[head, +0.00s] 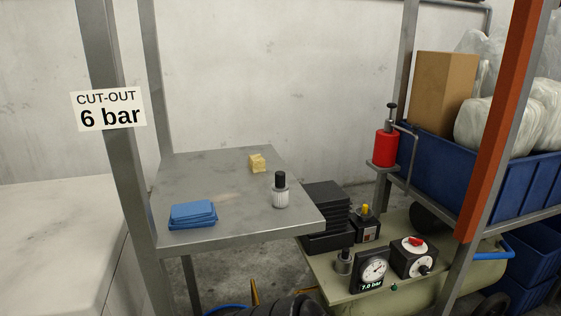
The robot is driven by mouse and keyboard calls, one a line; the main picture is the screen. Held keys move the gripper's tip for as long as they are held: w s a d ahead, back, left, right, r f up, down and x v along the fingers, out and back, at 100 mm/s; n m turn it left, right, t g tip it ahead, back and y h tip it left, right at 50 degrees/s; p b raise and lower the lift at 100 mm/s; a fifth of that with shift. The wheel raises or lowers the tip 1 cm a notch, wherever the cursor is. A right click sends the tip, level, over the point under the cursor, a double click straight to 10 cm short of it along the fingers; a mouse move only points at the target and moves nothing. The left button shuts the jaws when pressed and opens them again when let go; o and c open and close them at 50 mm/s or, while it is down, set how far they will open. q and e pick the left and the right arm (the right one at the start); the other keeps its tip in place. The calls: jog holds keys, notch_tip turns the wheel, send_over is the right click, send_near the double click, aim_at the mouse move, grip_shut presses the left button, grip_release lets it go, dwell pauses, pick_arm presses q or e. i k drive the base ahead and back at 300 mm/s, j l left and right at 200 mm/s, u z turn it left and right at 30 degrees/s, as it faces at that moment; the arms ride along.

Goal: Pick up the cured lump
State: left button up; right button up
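A small pale yellow, blocky lump (257,163), which looks like the cured lump, sits near the back right of a grey metal shelf (235,235). Nothing touches it and its top and front are in plain sight. Neither of my grippers shows in the head view.
Metal posts (118,150) flank the shelf. A compressor with a gauge (372,270) reading 7.0 bar and a red canister (385,148) stand right.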

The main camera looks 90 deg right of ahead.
aim_at(257, 162)
jog(key=z, duration=2.6)
jog(key=l, duration=0.1)
